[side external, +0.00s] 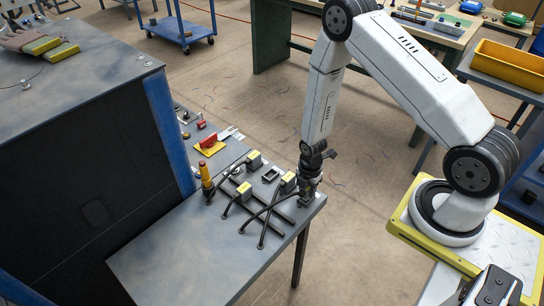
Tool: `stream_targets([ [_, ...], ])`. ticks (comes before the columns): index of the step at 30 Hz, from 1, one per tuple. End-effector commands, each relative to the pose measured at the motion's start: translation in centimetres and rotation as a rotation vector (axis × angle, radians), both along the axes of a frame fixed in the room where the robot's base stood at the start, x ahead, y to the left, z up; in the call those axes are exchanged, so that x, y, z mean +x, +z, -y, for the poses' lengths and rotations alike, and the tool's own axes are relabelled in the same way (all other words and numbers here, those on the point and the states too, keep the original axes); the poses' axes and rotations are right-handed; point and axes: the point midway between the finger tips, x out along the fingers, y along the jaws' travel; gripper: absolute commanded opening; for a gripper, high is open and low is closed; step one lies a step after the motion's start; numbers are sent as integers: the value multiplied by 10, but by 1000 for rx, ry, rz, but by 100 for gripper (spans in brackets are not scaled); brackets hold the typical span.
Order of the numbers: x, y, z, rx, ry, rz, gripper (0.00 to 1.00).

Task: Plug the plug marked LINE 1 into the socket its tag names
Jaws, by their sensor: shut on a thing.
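My gripper (307,199) points down at the right end of a grey table (185,257). It is shut on a small dark thing low over the table top, which looks like a plug; the jaws mostly hide it. The lettering is too small to read, so I cannot tell which is LINE 1. Black cables (262,228) lie across the table. The sockets cannot be told apart clearly.
A yellow-and-orange upright thing (206,178) stands left of the cables. A red switch on a yellow plate (209,146) lies behind. A large dark cabinet (85,165) borders the table's left. The table's front part is clear. A blue cart (180,29) stands far back.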

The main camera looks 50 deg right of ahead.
Motion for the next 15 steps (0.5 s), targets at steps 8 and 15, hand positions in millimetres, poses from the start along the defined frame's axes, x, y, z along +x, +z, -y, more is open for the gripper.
stream_targets([
  [8, 0, -4, 0, 0, 0, 0, 0],
  [15, 0, -7, 0, 0, 0, 0, 0],
])
